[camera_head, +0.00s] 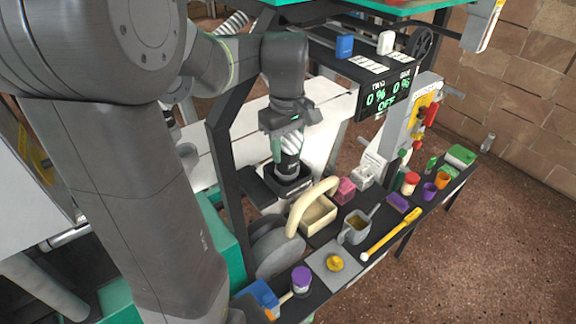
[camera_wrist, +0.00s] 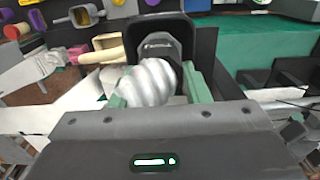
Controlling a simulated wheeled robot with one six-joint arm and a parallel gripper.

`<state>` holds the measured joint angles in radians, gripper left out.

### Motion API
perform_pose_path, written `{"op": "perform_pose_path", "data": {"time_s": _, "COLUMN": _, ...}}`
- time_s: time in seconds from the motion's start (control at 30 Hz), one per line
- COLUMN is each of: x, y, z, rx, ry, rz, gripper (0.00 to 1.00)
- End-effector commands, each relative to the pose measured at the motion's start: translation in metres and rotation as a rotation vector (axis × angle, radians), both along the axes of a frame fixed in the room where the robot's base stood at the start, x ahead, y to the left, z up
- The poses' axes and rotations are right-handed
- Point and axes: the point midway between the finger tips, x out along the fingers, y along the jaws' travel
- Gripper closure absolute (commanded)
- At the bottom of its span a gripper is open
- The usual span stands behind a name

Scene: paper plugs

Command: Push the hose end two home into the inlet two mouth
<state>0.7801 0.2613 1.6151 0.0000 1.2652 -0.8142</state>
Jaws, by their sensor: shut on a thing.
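My gripper (camera_head: 289,143) is shut on the white ribbed hose end two (camera_head: 291,146), which points down with a dark cuff at its lower end. In the wrist view, the green fingers of my gripper (camera_wrist: 155,90) stand on both sides of the white ribbed hose end (camera_wrist: 150,82). The black box-like inlet two (camera_head: 286,187) lies right below the cuff. It also shows in the wrist view as a black housing (camera_wrist: 158,27) just beyond the hose end. The hose hides part of the mouth, and I cannot tell how deep the cuff sits.
A cream curved tube (camera_head: 307,203) rises beside the inlet. A black frame post (camera_head: 226,170) stands close left of the hose. A display (camera_head: 385,97) hangs at right.

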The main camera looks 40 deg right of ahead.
Motion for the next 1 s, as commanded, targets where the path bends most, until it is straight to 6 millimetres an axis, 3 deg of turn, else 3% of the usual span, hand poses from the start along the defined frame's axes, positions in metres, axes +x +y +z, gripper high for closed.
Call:
{"op": "perform_pose_path", "data": {"time_s": 0.37, "x": 0.000, "y": 0.000, "z": 0.004, "rx": -0.001, "ry": -0.001, "rz": 0.000, "gripper": 0.87}}
{"op": "perform_pose_path", "data": {"time_s": 1.0, "x": 0.000, "y": 0.000, "z": 0.043, "rx": -0.001, "ry": -0.001, "rz": 0.000, "gripper": 0.87}}
